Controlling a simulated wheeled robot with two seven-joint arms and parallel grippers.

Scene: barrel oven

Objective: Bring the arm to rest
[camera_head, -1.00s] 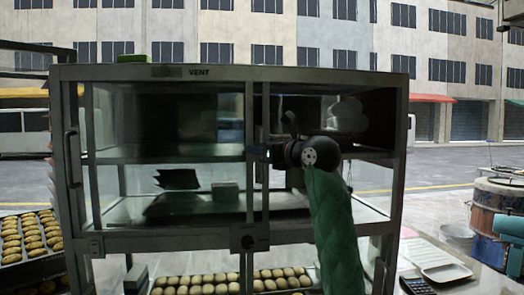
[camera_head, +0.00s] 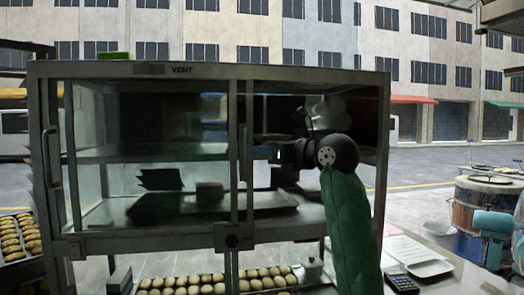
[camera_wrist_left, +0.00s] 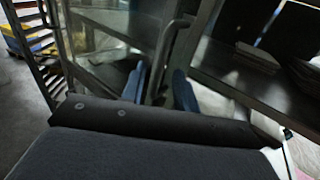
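My left arm (camera_head: 348,225), in a green sleeve, reaches up from the bottom of the head view. Its gripper (camera_head: 264,152) is in front of the right half of the glass cabinet (camera_head: 232,180), beside the middle post. In the left wrist view, the two blue fingers of this gripper (camera_wrist_left: 160,88) stand apart with a gap between them. A curved grey handle (camera_wrist_left: 172,42) shows beyond that gap. I see nothing held, and I cannot tell whether the fingers touch the frame. My right gripper is not in view.
Trays of buns (camera_head: 205,287) lie below the cabinet, with more buns (camera_head: 18,235) at the left. A white tray (camera_head: 412,253) and a dark calculator (camera_head: 401,284) lie on the right counter. A barrel (camera_head: 475,205) stands at the far right.

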